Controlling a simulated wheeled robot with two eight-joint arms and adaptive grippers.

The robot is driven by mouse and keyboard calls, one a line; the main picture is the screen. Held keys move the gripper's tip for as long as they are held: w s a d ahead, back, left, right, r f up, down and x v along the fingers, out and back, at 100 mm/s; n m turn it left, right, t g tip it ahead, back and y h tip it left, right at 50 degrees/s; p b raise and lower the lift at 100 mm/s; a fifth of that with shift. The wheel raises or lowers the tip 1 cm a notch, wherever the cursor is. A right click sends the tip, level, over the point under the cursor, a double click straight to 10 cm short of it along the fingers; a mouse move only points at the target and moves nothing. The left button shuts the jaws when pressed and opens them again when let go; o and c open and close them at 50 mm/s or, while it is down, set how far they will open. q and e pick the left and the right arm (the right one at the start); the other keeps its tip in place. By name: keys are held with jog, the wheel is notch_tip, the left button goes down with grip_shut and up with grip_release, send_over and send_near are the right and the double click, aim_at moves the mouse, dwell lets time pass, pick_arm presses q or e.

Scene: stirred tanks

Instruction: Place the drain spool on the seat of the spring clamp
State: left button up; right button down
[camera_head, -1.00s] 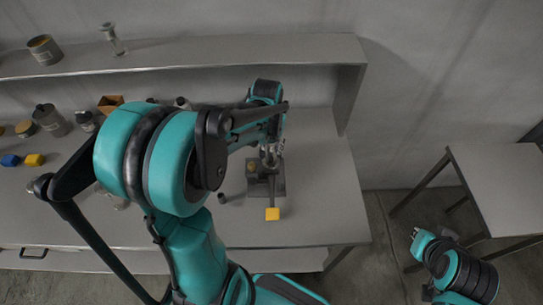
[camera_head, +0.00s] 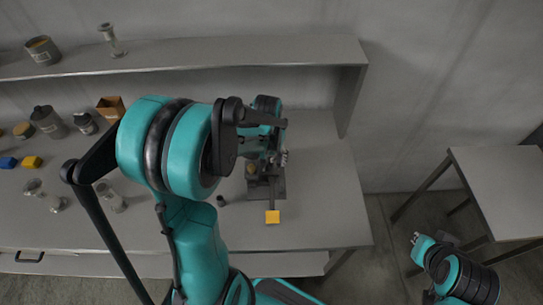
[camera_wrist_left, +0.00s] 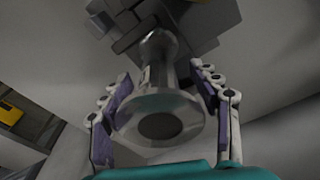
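The drain spool (camera_wrist_left: 160,125), a grey metal piece with a wide round flange and a narrower neck, sits between the fingers of my left gripper (camera_wrist_left: 163,100) in the left wrist view. The finger pads appear to bear on its flange sides. In the head view the left gripper (camera_head: 277,157) is over the back part of the spring clamp (camera_head: 268,190), a dark grey device on the table. Blocky dark parts of the clamp (camera_wrist_left: 200,20) show beyond the spool's neck; the seat is not clear. My right gripper (camera_head: 417,239) is low at the right, too small to read.
Similar metal spools (camera_head: 113,200), jars (camera_head: 47,121) and an orange-brown box (camera_head: 111,107) stand further left. A shelf (camera_head: 200,55) runs behind. The table's right end is clear.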

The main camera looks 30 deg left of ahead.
pick_arm(q)
jog(key=shift+r, duration=0.2)
jog(key=r+p, duration=0.1)
jog(key=r, duration=0.2)
jog(key=s+r+p, duration=0.1)
jog(key=r, duration=0.3)
jog(key=r+p, duration=0.1)
jog(key=r, duration=0.2)
jog(key=shift+s+d+r, duration=0.1)
jog(key=shift+s+r, duration=0.05)
jog(key=shift+r, duration=0.2)
jog(key=shift+s+d+r+p, duration=0.15)
jog(key=shift+r+p, duration=0.15)
jog(key=shift+r, duration=0.35)
jog(key=s+d+r+m+t, duration=0.1)
jog(key=s+d+t, duration=0.2)
jog(key=s+d, duration=0.2)
jog(key=s+d+r+t, duration=0.2)
jog(key=s+d, duration=0.2)
jog(key=d, duration=0.1)
jog(key=shift+s+r+m+t, duration=0.3)
jog(key=shift+s+m+t, duration=0.1)
